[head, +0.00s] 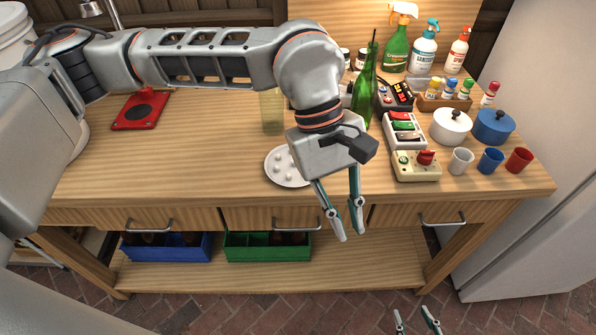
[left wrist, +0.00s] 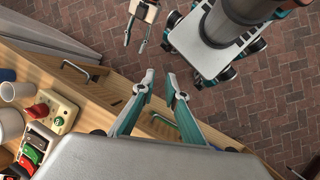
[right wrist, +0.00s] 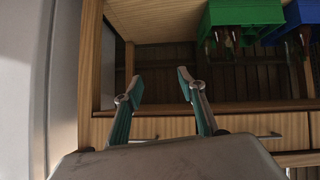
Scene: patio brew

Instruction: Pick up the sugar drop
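Several small white sugar drops (head: 288,167) lie on a round white plate (head: 274,177) on the wooden counter. My left arm's wrist covers part of the plate. My left gripper (head: 350,222) is just right of the plate and in front of the counter's front edge, pointing down. It also shows in the left wrist view (left wrist: 161,84), open with nothing between its fingers. My right gripper (head: 416,322) is low at the bottom of the head view. In the right wrist view (right wrist: 162,82) it is open and empty, facing the lower shelf.
A green bottle (head: 364,95), a box with a red knob (head: 416,166), cups (head: 490,160) and pots (head: 451,126) crowd the counter's right side. A red board (head: 141,110) lies left. Blue (head: 166,248) and green (head: 267,246) crates sit below.

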